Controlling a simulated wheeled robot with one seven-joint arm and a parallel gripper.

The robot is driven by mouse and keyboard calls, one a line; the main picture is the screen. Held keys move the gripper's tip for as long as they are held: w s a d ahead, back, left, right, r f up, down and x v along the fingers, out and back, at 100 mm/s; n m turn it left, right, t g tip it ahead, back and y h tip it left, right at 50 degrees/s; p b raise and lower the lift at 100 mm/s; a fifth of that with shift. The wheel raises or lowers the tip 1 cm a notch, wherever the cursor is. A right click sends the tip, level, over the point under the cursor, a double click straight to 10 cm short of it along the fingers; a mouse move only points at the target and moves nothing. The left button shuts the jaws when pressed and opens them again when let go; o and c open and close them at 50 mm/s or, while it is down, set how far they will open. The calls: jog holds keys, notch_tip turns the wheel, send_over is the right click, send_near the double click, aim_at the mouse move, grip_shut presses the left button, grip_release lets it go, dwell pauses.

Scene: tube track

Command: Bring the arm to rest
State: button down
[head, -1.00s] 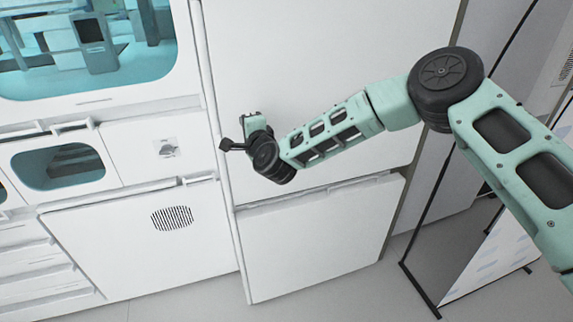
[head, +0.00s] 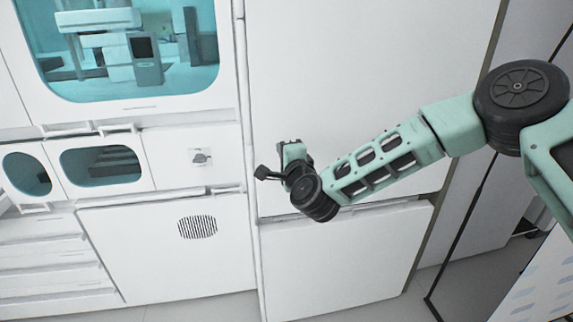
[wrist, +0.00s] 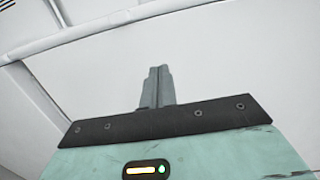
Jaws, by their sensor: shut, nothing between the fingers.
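My gripper (wrist: 158,84) shows in the wrist view with its two grey fingers together and nothing between them. In the head view my pale green arm reaches in from the right. Its wrist end is in front of the white cabinet panels (head: 360,90), and the fingers are too small and hidden there to make out. In the wrist view a plain white surface lies beyond the fingertips. I cannot tell how far off it is.
Windowed cabinets (head: 90,110) stand at the left, with a round vent (head: 197,227) in a lower door. A dark-framed panel (head: 470,235) stands at the right. Grey floor shows along the bottom. No loose object is near my gripper.

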jog(key=s+a+f+n+g+y+b, duration=0.1)
jog(key=s+f+n+g+y, duration=0.1)
jog(key=s+n+g, duration=1.45)
jog(key=s+d+n+h, duration=0.2)
jog(key=s+d+h, duration=0.2)
jog(key=s+d, duration=0.7)
jog(key=s+d+n+h, duration=0.2)
jog(key=s+d+h, duration=0.2)
jog(key=s+d, duration=0.6)
jog(key=s, duration=0.5)
jog(key=shift+s+d+r+n, duration=0.15)
jog(key=shift+d+r+n, duration=0.2)
jog(key=shift+d, duration=0.05)
